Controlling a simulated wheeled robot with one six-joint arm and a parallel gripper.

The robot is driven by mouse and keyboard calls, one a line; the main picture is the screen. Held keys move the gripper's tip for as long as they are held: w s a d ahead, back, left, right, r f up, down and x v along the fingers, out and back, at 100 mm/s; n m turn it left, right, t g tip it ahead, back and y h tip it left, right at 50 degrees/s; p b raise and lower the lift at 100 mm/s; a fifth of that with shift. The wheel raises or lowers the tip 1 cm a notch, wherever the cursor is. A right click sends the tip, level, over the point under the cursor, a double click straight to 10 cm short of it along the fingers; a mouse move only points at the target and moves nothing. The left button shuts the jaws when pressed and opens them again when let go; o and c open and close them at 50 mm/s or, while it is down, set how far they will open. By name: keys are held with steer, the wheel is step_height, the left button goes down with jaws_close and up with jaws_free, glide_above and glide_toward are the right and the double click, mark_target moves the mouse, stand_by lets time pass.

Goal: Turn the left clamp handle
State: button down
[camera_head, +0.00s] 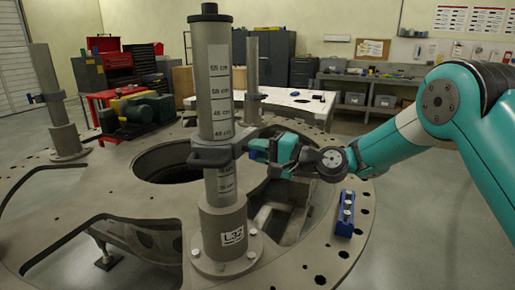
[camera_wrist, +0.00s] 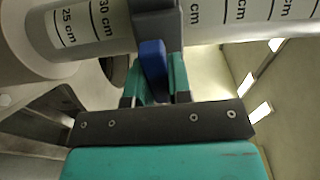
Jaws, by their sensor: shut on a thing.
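The front post (camera_head: 220,95) stands upright with a centimetre scale and an L32 label at its base. A dark grey clamp (camera_head: 215,154) is fixed around it, and also shows in the wrist view (camera_wrist: 158,20). Its blue handle (camera_wrist: 152,62) sticks out of the clamp toward my gripper. My gripper (camera_head: 266,150) is at the right side of this clamp. In the wrist view its teal fingers (camera_wrist: 157,82) lie on both sides of the handle, shut on it. The fingers and gripper body hide much of the handle in the head view.
The round turret plate (camera_head: 120,195) has large cutouts. Another post with a clamp (camera_head: 50,97) stands at the left, and one (camera_head: 252,75) at the back. A blue block with bolts (camera_head: 346,213) sits on the plate's right side. A red cart (camera_head: 120,105) is behind.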

steer(key=shift+w+d+m, duration=0.1)
steer(key=shift+m, duration=0.3)
steer(key=c, duration=1)
jaws_free()
steer(key=shift+c, duration=0.2)
steer(key=b+v, duration=0.7)
steer(key=v, duration=1)
steer(key=shift+d, duration=0.15)
